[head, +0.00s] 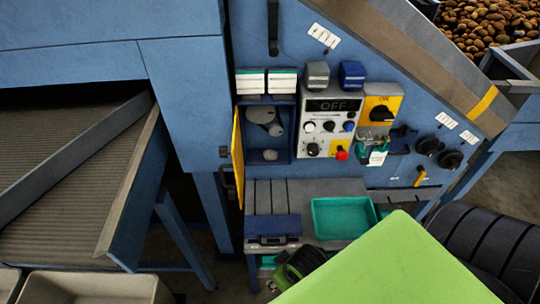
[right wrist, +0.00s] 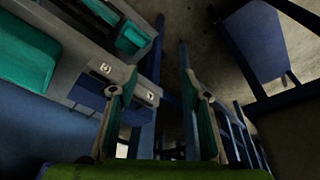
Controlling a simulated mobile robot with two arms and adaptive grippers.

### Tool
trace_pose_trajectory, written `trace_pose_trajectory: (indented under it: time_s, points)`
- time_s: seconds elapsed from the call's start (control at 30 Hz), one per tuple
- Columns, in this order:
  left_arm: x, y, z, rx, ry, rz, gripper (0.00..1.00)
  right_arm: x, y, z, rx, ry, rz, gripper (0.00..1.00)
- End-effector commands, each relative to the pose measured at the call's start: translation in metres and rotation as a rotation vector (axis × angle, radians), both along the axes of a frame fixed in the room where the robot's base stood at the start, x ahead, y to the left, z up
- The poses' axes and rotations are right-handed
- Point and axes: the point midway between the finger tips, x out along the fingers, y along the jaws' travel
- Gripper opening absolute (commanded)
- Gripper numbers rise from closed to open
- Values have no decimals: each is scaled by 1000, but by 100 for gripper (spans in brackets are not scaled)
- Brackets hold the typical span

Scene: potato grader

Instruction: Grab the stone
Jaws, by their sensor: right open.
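A small grey rounded lump (head: 270,155) lies at the bottom of the open blue cabinet in the head view. It may be the stone, but I cannot tell for sure. Grey round wheel-like parts (head: 262,114) sit above it in the same cabinet. My right gripper (right wrist: 160,90) shows in the right wrist view with its two fingers apart and nothing between them. In the head view a dark and green part low in the middle seems to belong to my right arm, below the cabinet. My left gripper is not in view.
The cabinet's yellow door (head: 238,158) stands open on its left. A control panel (head: 328,127) is right of the cabinet. A teal tray (head: 343,218) rests on the grey shelf below. A conveyor belt (head: 65,150) is at left; potatoes (head: 487,25) lie at top right.

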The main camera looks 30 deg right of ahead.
Motion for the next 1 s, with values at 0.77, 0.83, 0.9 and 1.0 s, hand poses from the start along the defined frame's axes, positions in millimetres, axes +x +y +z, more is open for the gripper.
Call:
trace_pose_trajectory:
  time_s: [0.77,0.83,0.9,1.0]
  points:
    - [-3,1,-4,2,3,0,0,182,-116,145,-71,-826,-470,44]
    - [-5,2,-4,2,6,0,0,189,-120,149,-69,-868,-477,44]
    - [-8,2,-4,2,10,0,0,194,-122,151,-68,-890,-480,44]
    - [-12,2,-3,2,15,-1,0,204,-125,150,-67,-905,-480,44]
